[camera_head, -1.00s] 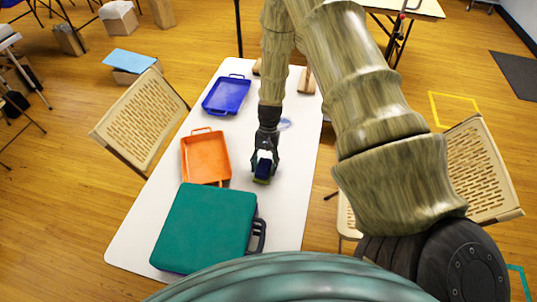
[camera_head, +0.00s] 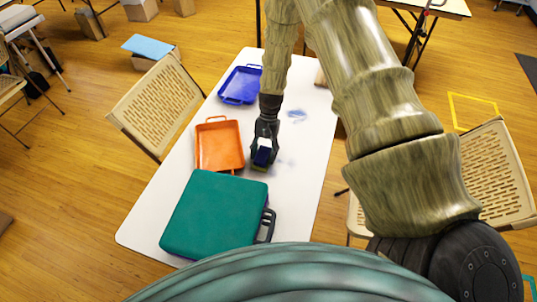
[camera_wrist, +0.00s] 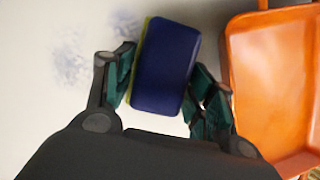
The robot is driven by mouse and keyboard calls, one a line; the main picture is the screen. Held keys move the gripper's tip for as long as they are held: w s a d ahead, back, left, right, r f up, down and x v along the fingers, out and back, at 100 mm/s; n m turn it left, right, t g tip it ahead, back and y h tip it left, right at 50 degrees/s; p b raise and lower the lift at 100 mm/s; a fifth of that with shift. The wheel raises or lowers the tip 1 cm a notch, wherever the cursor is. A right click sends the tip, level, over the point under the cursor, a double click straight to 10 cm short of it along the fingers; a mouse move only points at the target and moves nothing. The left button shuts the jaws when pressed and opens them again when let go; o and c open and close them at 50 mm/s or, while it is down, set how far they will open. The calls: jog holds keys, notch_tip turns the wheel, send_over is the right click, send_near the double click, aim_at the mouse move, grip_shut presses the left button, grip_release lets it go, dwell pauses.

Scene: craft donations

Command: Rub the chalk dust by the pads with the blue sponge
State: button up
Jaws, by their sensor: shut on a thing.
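My gripper (camera_head: 264,150) is shut on the blue sponge (camera_head: 262,157), a dark blue block with a yellow-green layer along one side. In the wrist view the sponge (camera_wrist: 166,66) sits between the two fingers of my gripper (camera_wrist: 160,85). It is low over the white table, just right of the orange tray; I cannot tell whether it touches the tabletop. A bluish chalk dust smudge (camera_head: 297,115) lies farther up the table. A fainter dust patch (camera_head: 286,162) lies just right of the sponge. The wrist view shows speckled dust (camera_wrist: 70,62) beside the gripper. I cannot make out the pads clearly.
The orange tray (camera_head: 201,158) is close to my gripper's left. A blue tray (camera_head: 223,92) stands beyond it, and a teal case (camera_head: 212,212) lies at the near end. The table's right side (camera_head: 305,180) is mostly clear. Folding chairs stand on both sides.

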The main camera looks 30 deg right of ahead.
aim_at(299, 167)
jog(key=shift+w+d+f, duration=0.1)
jog(key=shift+w+d, duration=0.3)
jog(key=shift+w, duration=0.3)
jog(key=shift+d, duration=0.2)
jog(key=shift+s+d+p, duration=0.75)
jog(key=shift+s+d, duration=1.55)
jog(key=shift+s, duration=0.3)
jog(key=shift+s+d+p, duration=0.75)
jog(key=shift+s+d, duration=1.55)
jog(key=shift+s, duration=0.3)
jog(key=shift+w+a+r+p, duration=0.1)
jog(key=shift+r+p, duration=1.9)
jog(key=shift+r, duration=1.1)
jog(key=shift+r, duration=0.1)
notch_tip(299, 167, up, 3)
jog(key=shift+f+p, duration=0.1)
jog(key=shift+p, duration=0.95)
